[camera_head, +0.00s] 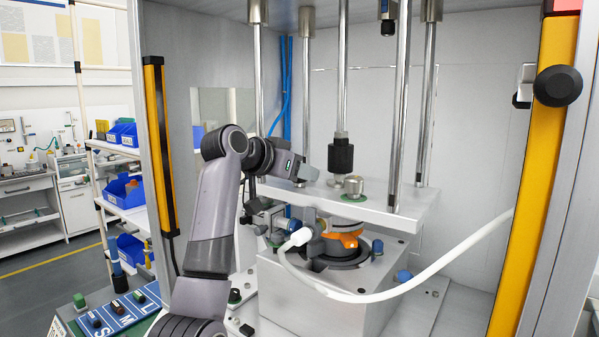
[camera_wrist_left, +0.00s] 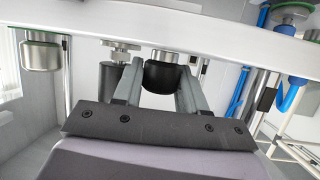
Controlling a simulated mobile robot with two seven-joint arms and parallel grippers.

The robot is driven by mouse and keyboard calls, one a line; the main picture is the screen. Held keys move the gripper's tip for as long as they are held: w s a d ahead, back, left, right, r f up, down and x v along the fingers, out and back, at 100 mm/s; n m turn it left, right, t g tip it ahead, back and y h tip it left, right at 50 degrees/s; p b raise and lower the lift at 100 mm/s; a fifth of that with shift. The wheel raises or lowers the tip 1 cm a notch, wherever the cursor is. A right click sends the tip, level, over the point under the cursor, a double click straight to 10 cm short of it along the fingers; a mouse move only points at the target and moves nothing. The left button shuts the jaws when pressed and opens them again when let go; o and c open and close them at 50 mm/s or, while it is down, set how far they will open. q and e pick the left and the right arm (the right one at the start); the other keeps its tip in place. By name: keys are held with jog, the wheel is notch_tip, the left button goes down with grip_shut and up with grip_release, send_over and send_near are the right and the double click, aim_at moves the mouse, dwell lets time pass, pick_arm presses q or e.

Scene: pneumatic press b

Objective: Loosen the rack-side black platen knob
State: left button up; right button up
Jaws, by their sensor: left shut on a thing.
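The platen (camera_head: 400,207) is a thick pale plate crossing the press; it also shows in the left wrist view (camera_wrist_left: 225,45), which looks upside down. My left gripper (camera_head: 302,172) reaches in from the left, just above the platen's left part. In the left wrist view its two fingers (camera_wrist_left: 158,88) stand on either side of a black platen knob (camera_wrist_left: 166,76), shut on it. In the head view my gripper hides this knob. Part of the knob's sides is covered by the fingers. My right gripper is not in view.
A black coupling (camera_head: 341,156) on the central rod and a silver cylinder (camera_head: 354,186) stand close to the gripper. Several steel columns (camera_head: 402,100) rise around it. A white hose (camera_head: 400,290) loops in front. A rack with blue bins (camera_head: 125,190) stands left.

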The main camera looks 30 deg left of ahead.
pick_arm(q)
jog(key=n+y, duration=0.6)
jog(key=y, duration=0.1)
jog(key=shift+d, duration=0.1)
jog(key=n+g+y, duration=0.1)
jog(key=n+y, duration=0.2)
jog(key=n+g+y, duration=0.2)
jog(key=shift+n+g+y, duration=0.3)
jog(key=shift+n+y, duration=0.1)
jog(key=shift+f, duration=0.1)
jog(key=o, duration=1)
jog(key=b+v, duration=0.2)
jog(key=v, duration=0.4)
jog(key=shift+d, duration=0.1)
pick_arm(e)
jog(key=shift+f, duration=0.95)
pick_arm(q)
jog(key=shift+s+d+r, duration=0.25)
jog(key=shift+s+r, duration=0.05)
jog(key=shift+c, duration=0.2)
